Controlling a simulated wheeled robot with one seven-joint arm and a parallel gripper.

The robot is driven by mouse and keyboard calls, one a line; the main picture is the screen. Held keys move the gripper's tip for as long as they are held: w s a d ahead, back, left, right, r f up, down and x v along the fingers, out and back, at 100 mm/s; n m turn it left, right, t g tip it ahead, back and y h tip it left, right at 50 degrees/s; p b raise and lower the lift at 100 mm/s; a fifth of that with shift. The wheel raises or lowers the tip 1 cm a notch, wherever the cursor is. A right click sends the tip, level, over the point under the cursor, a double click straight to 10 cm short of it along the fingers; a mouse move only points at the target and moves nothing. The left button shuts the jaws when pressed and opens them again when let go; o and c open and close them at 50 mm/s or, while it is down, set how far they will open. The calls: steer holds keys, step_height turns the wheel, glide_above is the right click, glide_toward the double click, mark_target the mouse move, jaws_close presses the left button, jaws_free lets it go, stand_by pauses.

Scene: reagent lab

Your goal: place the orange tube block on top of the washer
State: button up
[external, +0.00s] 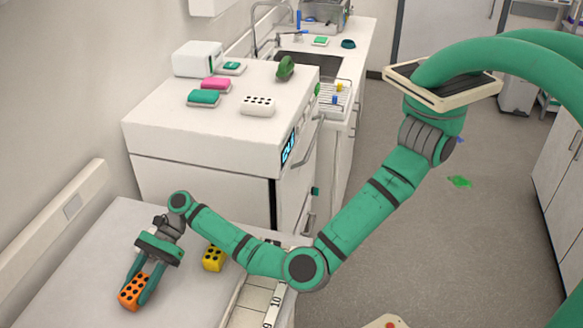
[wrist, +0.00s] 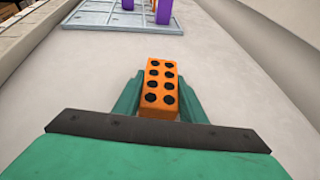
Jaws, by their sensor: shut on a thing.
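The orange tube block (external: 134,291) has black round holes and is between the fingers of my gripper (external: 144,284), low over the light bench at the lower left. In the wrist view the orange tube block (wrist: 161,86) sits between the two green fingers of my gripper (wrist: 160,100), which is shut on it. I cannot tell whether the block touches the bench. The washer (external: 205,175) is the big white box-shaped machine behind the bench, with a flat top and a lit display on its side.
On the washer's top are a white block with holes (external: 258,106), a pink box (external: 215,84), teal boxes (external: 203,98), a white appliance (external: 198,58) and a green item (external: 285,67). A yellow block (external: 213,258) stands near my arm. A grey rack (wrist: 105,14) lies ahead.

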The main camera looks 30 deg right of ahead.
steer(key=o, duration=1.4)
steer(key=shift+f, duration=0.1)
steer(key=shift+c, duration=0.2)
steer(key=shift+f, duration=0.2)
steer(key=shift+o, duration=0.4)
steer(key=shift+v, duration=2.55)
